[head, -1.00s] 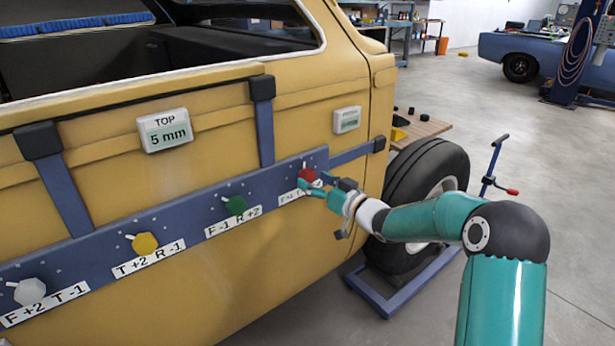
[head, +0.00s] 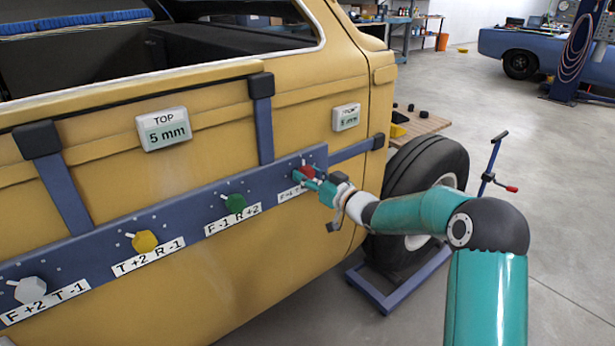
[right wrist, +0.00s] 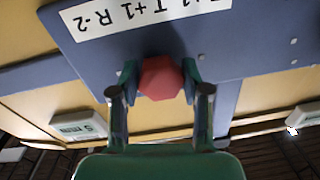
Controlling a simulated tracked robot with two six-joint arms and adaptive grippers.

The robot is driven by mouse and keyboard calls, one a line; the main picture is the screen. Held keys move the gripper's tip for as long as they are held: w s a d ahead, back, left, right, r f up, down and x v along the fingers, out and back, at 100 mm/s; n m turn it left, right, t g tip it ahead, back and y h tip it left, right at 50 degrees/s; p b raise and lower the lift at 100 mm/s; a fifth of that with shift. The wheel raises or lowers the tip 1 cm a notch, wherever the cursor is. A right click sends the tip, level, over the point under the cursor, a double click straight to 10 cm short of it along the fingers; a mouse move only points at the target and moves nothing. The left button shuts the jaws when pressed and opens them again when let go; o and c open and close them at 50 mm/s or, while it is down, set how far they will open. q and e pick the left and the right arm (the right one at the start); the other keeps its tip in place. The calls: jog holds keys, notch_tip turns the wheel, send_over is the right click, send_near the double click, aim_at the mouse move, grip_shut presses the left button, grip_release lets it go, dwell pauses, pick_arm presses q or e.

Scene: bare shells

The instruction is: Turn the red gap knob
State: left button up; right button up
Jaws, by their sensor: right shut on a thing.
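The red gap knob (head: 306,172) sits at the right end of the blue bar on the yellow car shell. It also shows in the right wrist view (right wrist: 161,78), as a faceted red knob between the two fingers. My right gripper (head: 308,178) is shut on the red knob, one finger on each side of it. The right wrist view shows my right gripper (right wrist: 160,84) below a white label reading T+1 R-2, upside down. The knob's pointer is hidden or too small to tell. My left gripper is out of view.
Green (head: 235,204), yellow (head: 144,242) and white (head: 31,290) knobs sit along the blue bar (head: 185,218). A display marked TOP (head: 164,129) reads 5 mm; a second display (head: 346,117) hangs to its right. A wheel (head: 430,185) stands behind my right arm.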

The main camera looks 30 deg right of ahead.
jog(key=n+b, duration=0.3)
jog(key=b, duration=0.1)
jog(key=shift+f+n, duration=0.2)
jog(key=shift+n, duration=0.2)
jog(key=n+b, duration=0.2)
jog(key=n, duration=0.1)
jog(key=shift+r, duration=0.1)
jog(key=shift+n+b, duration=0.8)
jog(key=shift+n, duration=0.2)
jog(key=shift+r, duration=0.1)
jog(key=o, duration=1.1)
jog(key=shift+o, duration=0.2)
jog(key=shift+s, duration=0.1)
